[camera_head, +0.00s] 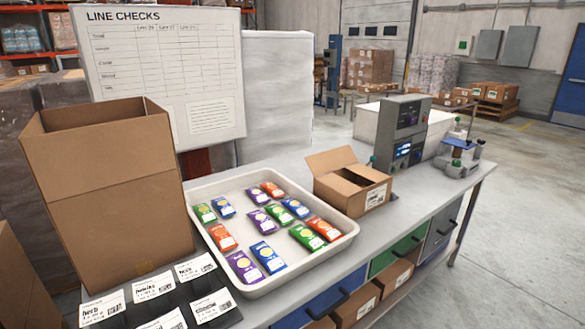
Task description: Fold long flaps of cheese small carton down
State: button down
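A small brown carton (338,197) stands on the grey bench, right of the white tray. A white label (376,197) is on its right-hand face, too small to read, so I cannot tell if it says cheese. One flap (330,159) stands raised and tilted outward at its back left. A dark gap shows in the top, so the carton is partly open. The positions of its other flaps are hard to tell at this size. My gripper is not in view.
A white tray (342,245) of colourful packets adjoins the carton's left side. A tall open carton (120,225) stands at left, behind a dark label board (110,294). A grey machine (403,115) stands behind right. Bare bench (425,190) lies right of the small carton.

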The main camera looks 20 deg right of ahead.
aim_at(321, 163)
jog(key=i+l+u, duration=0.2)
jog(key=i+l, duration=0.15)
jog(key=i+l+u, duration=0.4)
jog(key=i+l, duration=0.15)
jog(key=l, duration=0.25)
